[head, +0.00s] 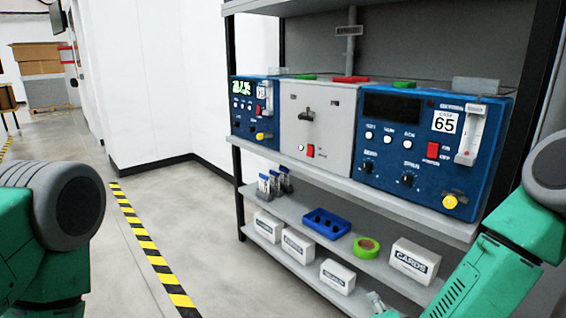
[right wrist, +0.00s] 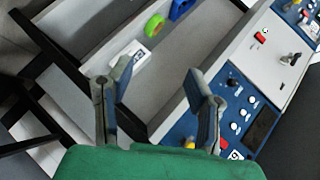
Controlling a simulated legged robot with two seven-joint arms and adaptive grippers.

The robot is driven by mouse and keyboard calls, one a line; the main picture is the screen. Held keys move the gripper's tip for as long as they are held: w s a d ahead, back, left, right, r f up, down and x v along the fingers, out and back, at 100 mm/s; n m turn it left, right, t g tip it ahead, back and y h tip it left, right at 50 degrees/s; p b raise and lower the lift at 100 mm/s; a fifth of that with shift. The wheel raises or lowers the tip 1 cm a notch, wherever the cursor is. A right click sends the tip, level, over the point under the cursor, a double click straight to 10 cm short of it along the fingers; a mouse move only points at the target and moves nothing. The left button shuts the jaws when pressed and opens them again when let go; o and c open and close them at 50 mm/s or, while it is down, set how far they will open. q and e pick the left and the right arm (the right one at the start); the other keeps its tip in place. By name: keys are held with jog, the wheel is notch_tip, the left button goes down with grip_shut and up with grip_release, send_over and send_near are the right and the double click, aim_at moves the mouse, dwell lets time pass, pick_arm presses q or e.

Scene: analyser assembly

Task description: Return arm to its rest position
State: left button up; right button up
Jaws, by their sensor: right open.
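My right arm (head: 520,255) comes in from the right of the head view, in front of the shelf's right end. In the right wrist view my right gripper (right wrist: 157,68) has its two fingers spread wide with nothing between them. The fingers are in front of the shelf and the blue analyser panel, apart from them as far as I can tell. My left arm (head: 45,230) shows at the left edge of the head view; its gripper is out of the picture.
The shelf holds a blue analyser marked 65 (head: 392,165), a grey unit (head: 318,125) and another blue analyser (head: 243,125). Below are a blue tray (head: 345,230), green tape (head: 366,247) and white card boxes (head: 415,262). Clear floor (head: 215,240) lies left of the shelf.

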jog(key=s+f+n+g+y+p, duration=0.1)
jog(key=s+f+n+g, duration=0.15)
jog(key=s, duration=0.35)
jog(key=s+d+f+n+g+y+p, duration=0.1)
jog(key=s+f+n+g, duration=0.1)
jog(key=s+f+n, duration=0.3)
jog(key=s+n+g+p, duration=0.2)
jog(key=s+n+g, duration=0.1)
jog(key=s, duration=0.5)
pick_arm(q)
notch_tip(320, 180, up, 7)
jog(key=p, duration=0.1)
jog(key=shift+f, duration=0.2)
pick_arm(e)
jog(key=s+d+n+g, duration=0.2)
jog(key=s+d, duration=0.1)
jog(key=s, duration=0.3)
jog(key=s+d+n+g, duration=0.2)
jog(key=s+d+n, duration=0.1)
jog(key=s, duration=0.4)
jog(key=shift+r, duration=0.25)
jog(key=shift+g, duration=0.25)
